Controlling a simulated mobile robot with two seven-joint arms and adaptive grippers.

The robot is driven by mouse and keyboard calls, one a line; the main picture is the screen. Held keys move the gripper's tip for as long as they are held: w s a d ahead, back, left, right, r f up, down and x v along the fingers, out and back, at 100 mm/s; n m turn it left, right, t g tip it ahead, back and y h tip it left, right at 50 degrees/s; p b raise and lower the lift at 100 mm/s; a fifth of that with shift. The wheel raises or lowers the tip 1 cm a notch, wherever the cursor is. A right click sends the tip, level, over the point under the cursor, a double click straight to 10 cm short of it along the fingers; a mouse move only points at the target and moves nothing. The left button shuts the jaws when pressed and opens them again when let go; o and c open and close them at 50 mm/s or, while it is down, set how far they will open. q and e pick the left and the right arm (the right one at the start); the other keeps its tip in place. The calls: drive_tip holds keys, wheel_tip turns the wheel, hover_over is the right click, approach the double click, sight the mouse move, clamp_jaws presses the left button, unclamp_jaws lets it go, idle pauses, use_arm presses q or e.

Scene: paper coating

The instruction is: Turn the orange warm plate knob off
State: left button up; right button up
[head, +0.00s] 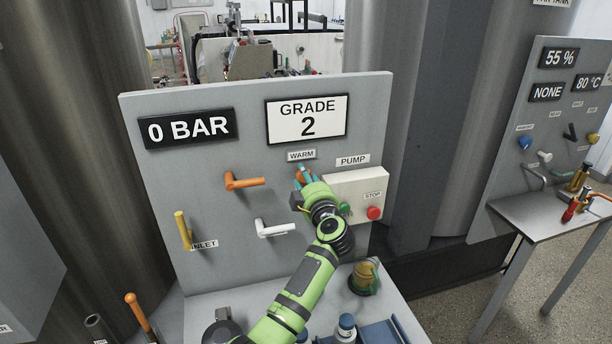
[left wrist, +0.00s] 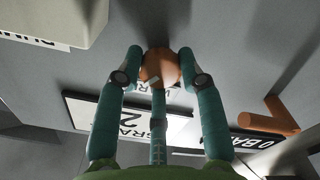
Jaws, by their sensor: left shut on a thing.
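The orange warm plate knob (left wrist: 160,66) is round and sits on the grey panel (head: 215,100) under the WARM label (head: 301,155). A small white mark shows on the knob in the left wrist view. My left gripper (head: 303,177) is at the panel, with its teal fingers shut on the knob; in the left wrist view the fingertips (left wrist: 160,54) press on both sides of it. A third finger lies below it in that view. In the head view the gripper hides most of the knob. My right gripper is not in view.
The pump box (head: 355,185) with a red STOP button (head: 374,213) is close right of my gripper. An orange lever (head: 245,182), a white lever (head: 274,229) and a yellow inlet lever (head: 183,230) are to the left. A brass-and-green fitting (head: 365,277) stands on the shelf below.

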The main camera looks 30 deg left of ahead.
use_arm(q)
drive_tip(key=n, duration=0.6)
drive_tip(key=shift+n, duration=0.4)
idle(0.3)
drive_tip(key=o, duration=1.1)
drive_tip(key=shift+a, duration=0.1)
drive_tip(key=shift+o, duration=0.2)
drive_tip(key=shift+r, duration=0.1)
